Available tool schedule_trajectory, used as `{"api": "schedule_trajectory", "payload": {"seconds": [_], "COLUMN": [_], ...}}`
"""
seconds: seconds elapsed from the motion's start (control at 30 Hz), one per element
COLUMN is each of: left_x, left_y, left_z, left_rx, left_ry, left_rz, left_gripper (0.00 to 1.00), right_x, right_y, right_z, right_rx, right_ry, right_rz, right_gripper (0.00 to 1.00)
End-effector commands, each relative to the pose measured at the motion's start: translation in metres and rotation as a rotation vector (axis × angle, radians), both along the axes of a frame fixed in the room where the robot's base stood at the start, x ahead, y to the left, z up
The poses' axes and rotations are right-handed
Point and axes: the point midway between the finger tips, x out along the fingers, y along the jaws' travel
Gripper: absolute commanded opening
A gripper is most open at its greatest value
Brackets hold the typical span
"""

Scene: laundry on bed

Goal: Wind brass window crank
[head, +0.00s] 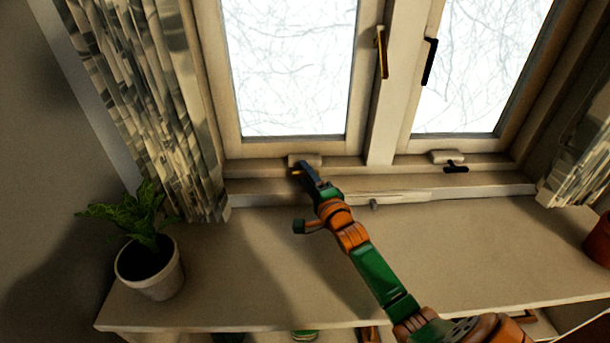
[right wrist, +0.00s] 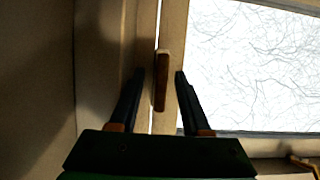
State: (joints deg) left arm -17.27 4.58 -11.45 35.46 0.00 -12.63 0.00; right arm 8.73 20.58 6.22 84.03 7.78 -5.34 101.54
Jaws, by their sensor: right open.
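The brass crank (head: 297,173) shows as a small gold bit at the bottom rail of the left window, below a pale housing (head: 305,159). It is mostly hidden by my right gripper (head: 305,170), whose tips are at it. In the right wrist view a brownish-gold bar (right wrist: 162,85) lies between the two separated fingers of the right gripper (right wrist: 160,73), with gaps on both sides. I cannot tell whether that bar is the crank or its housing. The right gripper is open. My left gripper is not in view.
A brass handle (head: 382,52) is on the left window's right side. A black handle (head: 430,61) and a black crank (head: 456,169) are on the right window. A potted plant (head: 150,270) stands on the ledge (head: 230,275) at left. Curtains (head: 150,100) flank the window. The ledge's middle is mostly clear.

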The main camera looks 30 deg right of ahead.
Motion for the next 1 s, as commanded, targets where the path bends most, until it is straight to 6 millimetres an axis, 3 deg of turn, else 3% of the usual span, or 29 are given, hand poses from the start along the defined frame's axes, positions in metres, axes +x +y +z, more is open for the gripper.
{"api": "schedule_trajectory", "payload": {"seconds": [0.33, 0.5, 0.77, 1.0], "left_x": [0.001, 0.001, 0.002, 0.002], "left_y": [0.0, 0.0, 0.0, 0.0], "left_z": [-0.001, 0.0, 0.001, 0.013], "left_rx": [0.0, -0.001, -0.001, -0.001], "left_ry": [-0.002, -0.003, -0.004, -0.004], "left_rz": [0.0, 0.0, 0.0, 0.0], "left_gripper": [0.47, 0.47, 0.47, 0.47], "right_x": [0.006, 0.005, 0.005, 0.005], "right_y": [-0.001, -0.001, -0.001, -0.001], "right_z": [0.0, 0.0, 0.0, 0.003], "right_rx": [-0.002, -0.002, -0.005, -0.063], "right_ry": [0.0, 0.0, 0.003, 0.042], "right_rz": [0.0, 0.0, 0.0, -0.001], "right_gripper": [0.45, 0.0, 0.0, 0.0]}}
